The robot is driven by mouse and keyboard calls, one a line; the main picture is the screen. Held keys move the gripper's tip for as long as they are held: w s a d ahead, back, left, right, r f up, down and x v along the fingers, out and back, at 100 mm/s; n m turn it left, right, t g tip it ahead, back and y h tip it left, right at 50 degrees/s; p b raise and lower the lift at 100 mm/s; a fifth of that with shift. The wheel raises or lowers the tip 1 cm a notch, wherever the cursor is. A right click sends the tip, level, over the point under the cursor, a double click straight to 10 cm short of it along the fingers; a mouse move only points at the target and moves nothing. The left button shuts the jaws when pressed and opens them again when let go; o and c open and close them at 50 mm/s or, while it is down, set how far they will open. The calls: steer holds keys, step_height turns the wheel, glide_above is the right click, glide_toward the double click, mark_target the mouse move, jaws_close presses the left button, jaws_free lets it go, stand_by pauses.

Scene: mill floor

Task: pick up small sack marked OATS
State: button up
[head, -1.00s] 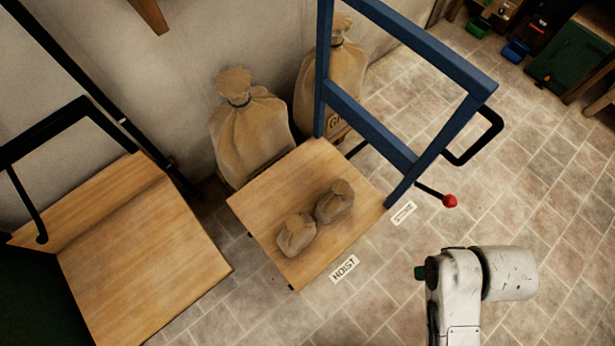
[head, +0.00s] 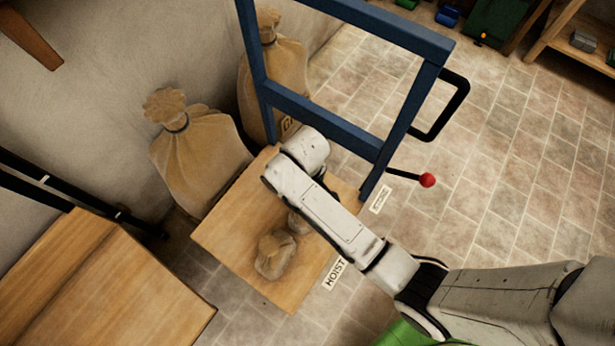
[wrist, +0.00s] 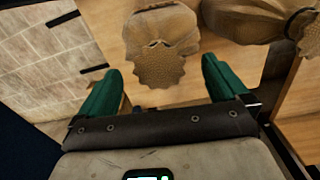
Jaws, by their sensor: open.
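Two small tan sacks lie on the wooden hoist platform (head: 225,225). The nearer small sack (head: 274,254) is in plain view in the head view; the other small sack (head: 298,222) is mostly hidden behind my arm. No OATS marking can be read on either. In the wrist view my gripper (wrist: 162,70) is open, with its green fingers apart. A small sack (wrist: 162,50) sits just beyond and between the fingertips, its tied neck toward me. Another small sack (wrist: 248,22) lies to the right, beyond the right finger. I cannot tell which sack carries which mark.
A blue upright frame (head: 330,115) stands at the platform's far right, with a red-knobbed lever (head: 427,180) beside it. Large sacks (head: 203,160) lean by the wall behind. A wooden bench (head: 110,285) is at left. The tiled floor (head: 500,200) at right is clear.

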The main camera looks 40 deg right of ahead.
steer(key=shift+s+f+b, duration=0.2)
steer(key=shift+f, duration=1.15)
steer(key=shift+s+f+b, duration=0.15)
steer(key=shift+f+b, duration=0.05)
steer(key=shift+f, duration=1.15)
steer(key=shift+c, duration=0.2)
steer(key=c, duration=1.6)
steer(key=shift+w+r, duration=0.1)
steer(key=shift+r, duration=0.1)
steer(key=shift+c, duration=0.2)
